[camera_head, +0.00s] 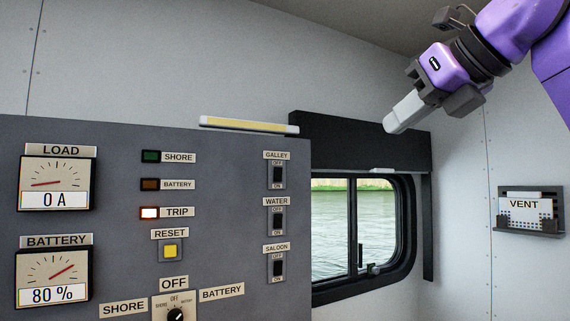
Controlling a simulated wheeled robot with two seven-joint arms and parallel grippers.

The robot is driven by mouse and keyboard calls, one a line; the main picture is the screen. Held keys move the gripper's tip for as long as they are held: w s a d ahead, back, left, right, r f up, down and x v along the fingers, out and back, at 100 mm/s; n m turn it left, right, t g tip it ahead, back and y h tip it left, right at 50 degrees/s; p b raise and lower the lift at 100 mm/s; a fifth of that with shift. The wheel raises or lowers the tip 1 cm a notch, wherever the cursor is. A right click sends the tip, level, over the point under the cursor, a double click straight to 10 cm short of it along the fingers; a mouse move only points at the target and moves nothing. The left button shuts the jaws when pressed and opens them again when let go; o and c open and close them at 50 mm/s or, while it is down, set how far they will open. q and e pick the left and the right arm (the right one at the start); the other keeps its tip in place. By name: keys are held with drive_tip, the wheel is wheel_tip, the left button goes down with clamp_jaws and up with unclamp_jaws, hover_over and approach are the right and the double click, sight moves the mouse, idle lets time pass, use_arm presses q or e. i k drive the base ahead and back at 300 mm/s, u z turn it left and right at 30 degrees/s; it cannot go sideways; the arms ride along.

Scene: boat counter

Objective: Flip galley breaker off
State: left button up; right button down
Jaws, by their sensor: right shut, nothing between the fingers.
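The galley breaker (277,175) is a small black switch under the GALLEY label, at the top of the column on the right side of the grey panel (110,215). OFF is marked above it and ON below it; its exact lever position is too small to tell. The water breaker (277,221) and saloon breaker (277,268) sit below it. My right gripper (391,125) is shut and empty. It appears up and to the right of the galley breaker, in front of the dark window blind, apart from the panel. My left gripper is not in view.
The TRIP lamp (149,213) is lit; the SHORE and BATTERY lamps are dark. A yellow RESET button (170,251) and a rotary selector (175,313) are on the panel. A light bar (248,125), window (350,230) and VENT holder (530,212) are nearby.

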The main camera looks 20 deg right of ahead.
sight(277, 170)
drive_tip(key=i, duration=0.9)
drive_tip(key=u, duration=0.05)
